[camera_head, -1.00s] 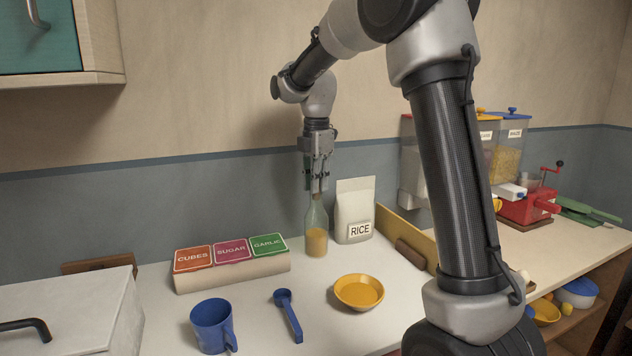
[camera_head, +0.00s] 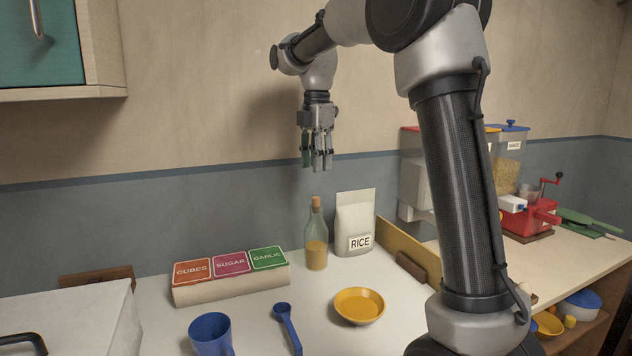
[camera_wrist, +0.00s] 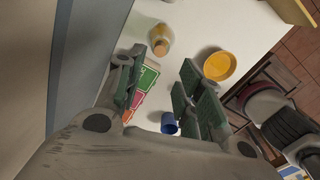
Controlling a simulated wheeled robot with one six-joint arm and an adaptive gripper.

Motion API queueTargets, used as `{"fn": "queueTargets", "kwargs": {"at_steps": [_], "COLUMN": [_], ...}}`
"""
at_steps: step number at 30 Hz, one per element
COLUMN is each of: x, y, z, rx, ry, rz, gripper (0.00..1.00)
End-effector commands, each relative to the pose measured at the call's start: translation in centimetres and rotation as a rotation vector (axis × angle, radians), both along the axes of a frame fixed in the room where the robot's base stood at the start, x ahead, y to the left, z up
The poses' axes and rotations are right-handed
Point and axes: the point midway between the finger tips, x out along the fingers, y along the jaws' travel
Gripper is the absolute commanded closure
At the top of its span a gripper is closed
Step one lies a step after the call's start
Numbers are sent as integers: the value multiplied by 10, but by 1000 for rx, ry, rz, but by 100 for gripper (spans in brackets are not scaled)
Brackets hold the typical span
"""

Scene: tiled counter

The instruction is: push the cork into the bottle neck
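The glass bottle (camera_head: 317,245) stands upright on the white counter, with yellow contents in its lower part. The cork (camera_head: 316,203) sits upright in the mouth of its neck, with its upper part showing above the rim. How deep it goes is hard to tell. In the wrist view the bottle (camera_wrist: 163,33) is seen from above with the cork (camera_wrist: 161,48) on top. My gripper (camera_head: 317,168) is above the cork, clear of it, with its fingers apart and nothing between them. The wrist view also shows the open fingers (camera_wrist: 155,92).
A white RICE bag (camera_head: 355,222) stands right of the bottle. A rack with CUBES, SUGAR and GARLIC labels (camera_head: 230,284) is to its left. A yellow bowl (camera_head: 359,305), blue spoon (camera_head: 284,312) and blue mug (camera_head: 211,333) are in front. The air around my gripper is free.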

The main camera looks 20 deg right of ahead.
Motion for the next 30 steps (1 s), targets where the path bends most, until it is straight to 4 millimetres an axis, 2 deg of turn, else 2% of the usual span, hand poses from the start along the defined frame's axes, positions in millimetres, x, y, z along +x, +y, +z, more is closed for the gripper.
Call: {"fn": "queueTargets", "kwargs": {"at_steps": [3,10,14,17,20,24,27,30], "x": [0,-2,-27,-72,-130,-209,-255,-287], "y": [0,-1,-9,-21,-35,-50,-57,-61], "z": [18,30,35,39,32,4,-24,-50], "rx": [0,1,8,27,66,152,223,285], "ry": [-2,-3,-30,-74,-128,-194,-226,-242], "rz": [0,-10,-139,-372,-682,-1122,-1393,-1597], "gripper": [63,63,63,63,63,63,63,63]}}
